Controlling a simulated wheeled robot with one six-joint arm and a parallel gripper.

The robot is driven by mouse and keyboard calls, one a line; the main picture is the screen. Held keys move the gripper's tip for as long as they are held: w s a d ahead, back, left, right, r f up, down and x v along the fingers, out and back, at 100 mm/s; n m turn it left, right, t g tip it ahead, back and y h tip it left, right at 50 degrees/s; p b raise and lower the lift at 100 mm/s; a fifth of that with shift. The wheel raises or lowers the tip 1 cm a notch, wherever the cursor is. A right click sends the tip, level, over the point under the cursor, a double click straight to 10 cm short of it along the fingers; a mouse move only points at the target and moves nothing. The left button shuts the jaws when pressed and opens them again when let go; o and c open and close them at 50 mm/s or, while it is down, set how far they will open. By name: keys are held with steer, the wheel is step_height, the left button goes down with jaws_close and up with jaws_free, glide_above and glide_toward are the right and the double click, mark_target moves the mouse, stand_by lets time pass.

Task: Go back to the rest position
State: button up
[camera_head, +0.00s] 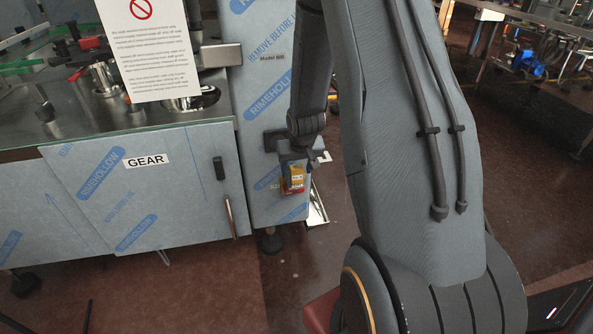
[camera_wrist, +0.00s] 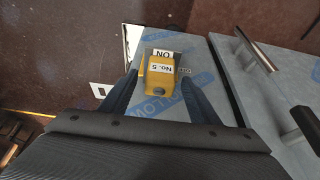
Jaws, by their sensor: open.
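My gripper (camera_wrist: 160,74) is open, with one dark finger on each side of a yellow switch box (camera_wrist: 158,82) in the wrist view. The box carries a "No. 5" label and sits on the film-wrapped panel, with an "ON" label beside it. No contact between fingers and box is clear. In the head view my gripper (camera_head: 290,158) is at the cabinet's narrow right panel, just above the yellow and red switch box (camera_head: 293,180). My arm hides part of that panel.
A film-wrapped cabinet (camera_head: 180,185) marked "GEAR" stands at left, with black and metal handles on its front. A printed sign (camera_head: 150,55) stands above its metal top. A cluttered bench (camera_head: 540,30) is at far right. Brown floor lies between.

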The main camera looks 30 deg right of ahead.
steer(key=d+p+v, duration=0.1)
steer(key=p+v, duration=0.2)
steer(key=v, duration=0.4)
steer(key=s+a+r+n+g, duration=0.1)
steer(key=s+a+r, duration=0.4)
steer(key=s+a, duration=0.3)
steer(key=s+a+r+n+g+y, duration=0.1)
steer(key=s+a+r+n+g, duration=0.1)
steer(key=s+a+r, duration=0.4)
steer(key=s+a, duration=0.3)
steer(key=s, duration=0.2)
steer(key=shift+s+a, duration=0.25)
steer(key=shift+r, duration=0.15)
